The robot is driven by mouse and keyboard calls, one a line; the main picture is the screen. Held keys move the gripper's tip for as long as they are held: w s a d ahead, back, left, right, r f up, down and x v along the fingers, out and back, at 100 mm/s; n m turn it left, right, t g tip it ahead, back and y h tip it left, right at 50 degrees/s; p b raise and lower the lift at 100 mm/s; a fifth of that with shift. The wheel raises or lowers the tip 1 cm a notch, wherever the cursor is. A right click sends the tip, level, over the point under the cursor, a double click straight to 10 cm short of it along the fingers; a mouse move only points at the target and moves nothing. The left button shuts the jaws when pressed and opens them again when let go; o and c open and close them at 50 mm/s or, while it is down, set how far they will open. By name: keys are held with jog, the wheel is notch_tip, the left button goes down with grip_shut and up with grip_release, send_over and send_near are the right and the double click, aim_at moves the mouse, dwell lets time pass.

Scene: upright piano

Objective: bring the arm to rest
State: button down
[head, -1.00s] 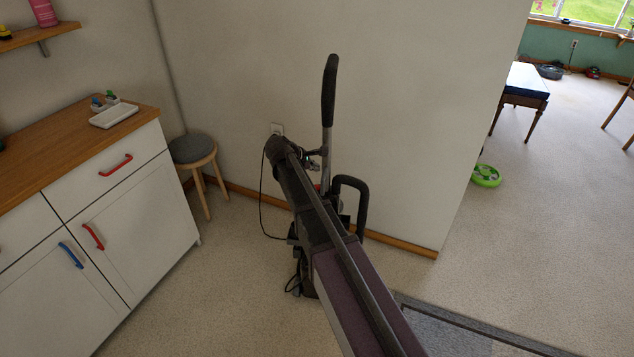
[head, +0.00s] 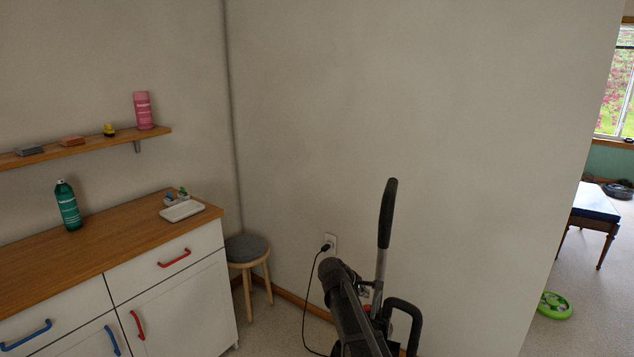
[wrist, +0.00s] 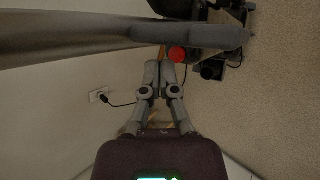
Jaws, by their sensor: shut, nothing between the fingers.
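My gripper (wrist: 160,68) shows in the wrist view with its two grey fingers side by side, shut and empty. In the head view my dark arm (head: 345,300) comes up from the bottom edge, right of centre, and the gripper is not clear there. What looks like an upright vacuum cleaner stands by the wall, its dark handle (head: 388,212) rising just right of my arm. In the wrist view a long grey bar (wrist: 195,36) crosses beyond the fingertips, with a red round part (wrist: 178,55) near them. I cannot tell whether the fingers touch anything.
A wall outlet (head: 330,240) with a plugged-in black cord is left of the handle. A stool (head: 247,250) stands beside a white cabinet (head: 172,305) with a green bottle (head: 68,207) on top. A shelf (head: 90,146) hangs above. A green toy (head: 554,305) lies on open floor at right.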

jog(key=s+a+r+m+y+p, duration=0.15)
jog(key=s+m, duration=0.35)
jog(key=s, duration=0.6)
jog(key=s+d+f+m+g+y+b, duration=0.2)
jog(key=s+f+m+y, duration=0.15)
jog(key=s, duration=0.35)
jog(key=s+d+f+m+g+y+b, duration=0.1)
jog(key=s+d+f+m+g+y, duration=0.15)
jog(key=s+f+m, duration=0.35)
notch_tip(320, 180, up, 19)
jog(key=s+a+n+p, duration=0.1)
jog(key=p, duration=1.6)
jog(key=shift+s+r, duration=0.15)
jog(key=shift+s, duration=0.05)
